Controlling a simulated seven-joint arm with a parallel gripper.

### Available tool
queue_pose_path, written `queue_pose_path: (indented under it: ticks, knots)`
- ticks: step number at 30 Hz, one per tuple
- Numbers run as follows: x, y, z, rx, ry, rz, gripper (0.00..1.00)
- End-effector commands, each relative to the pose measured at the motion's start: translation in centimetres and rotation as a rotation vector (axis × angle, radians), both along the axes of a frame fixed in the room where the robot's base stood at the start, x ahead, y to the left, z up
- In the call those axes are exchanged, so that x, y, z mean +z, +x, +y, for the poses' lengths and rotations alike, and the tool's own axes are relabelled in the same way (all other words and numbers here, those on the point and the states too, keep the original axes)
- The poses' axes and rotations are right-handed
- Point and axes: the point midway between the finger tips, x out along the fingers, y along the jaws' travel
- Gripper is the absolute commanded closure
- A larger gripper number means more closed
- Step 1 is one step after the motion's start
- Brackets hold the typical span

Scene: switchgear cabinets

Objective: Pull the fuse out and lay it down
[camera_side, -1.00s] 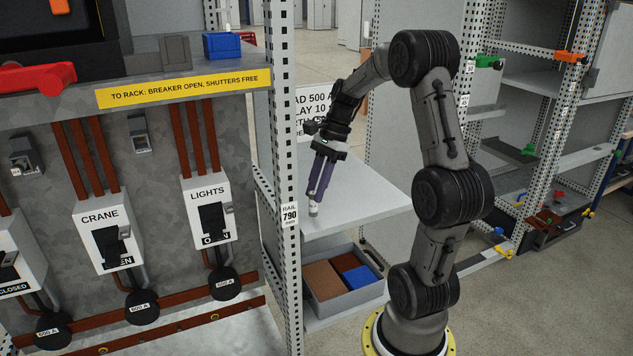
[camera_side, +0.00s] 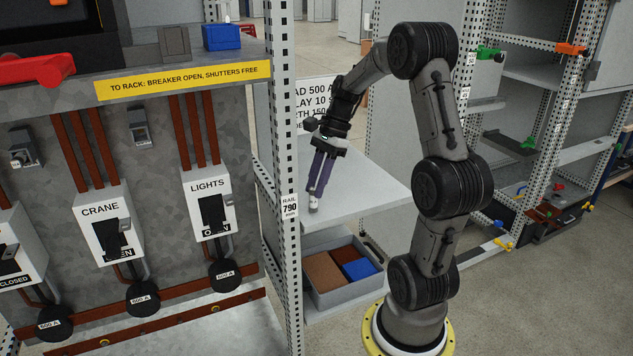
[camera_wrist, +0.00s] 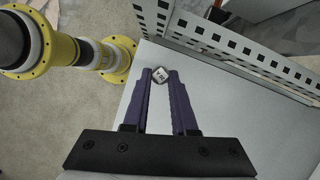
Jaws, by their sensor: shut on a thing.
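My gripper (camera_side: 315,193) points down over the grey shelf (camera_side: 365,190), its purple fingers shut on a small white fuse (camera_side: 313,205). In the wrist view, my gripper (camera_wrist: 160,80) has its fingertips converging on the fuse (camera_wrist: 160,75), whose pale end with dark marking shows between them. The rest of the fuse is hidden by the fingers. The fuse is close to the shelf surface; I cannot tell whether it touches.
A perforated upright (camera_side: 285,130) with a "RAIL 790" label stands just left of the gripper. A grey bin (camera_side: 345,290) with brown and blue contents is below the shelf. The switch panel (camera_side: 160,180) is at left. The shelf around the fuse looks clear.

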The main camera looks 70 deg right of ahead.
Motion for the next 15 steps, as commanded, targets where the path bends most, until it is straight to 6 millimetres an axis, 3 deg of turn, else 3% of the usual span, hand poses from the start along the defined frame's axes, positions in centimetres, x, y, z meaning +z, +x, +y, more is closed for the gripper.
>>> queue_pose_path:
  ticks: [3, 4, 9, 15]
  knots:
    - [-0.24, 0.00, 0.02, 0.000, 0.001, 0.000, 1.00]
    - [-0.27, 0.01, 0.01, 0.000, 0.000, 0.000, 0.73]
    - [-0.24, 0.00, 0.00, 0.000, 0.000, 0.000, 0.42]
    - [-0.22, 0.00, -0.01, 0.000, 0.000, 0.000, 0.40]
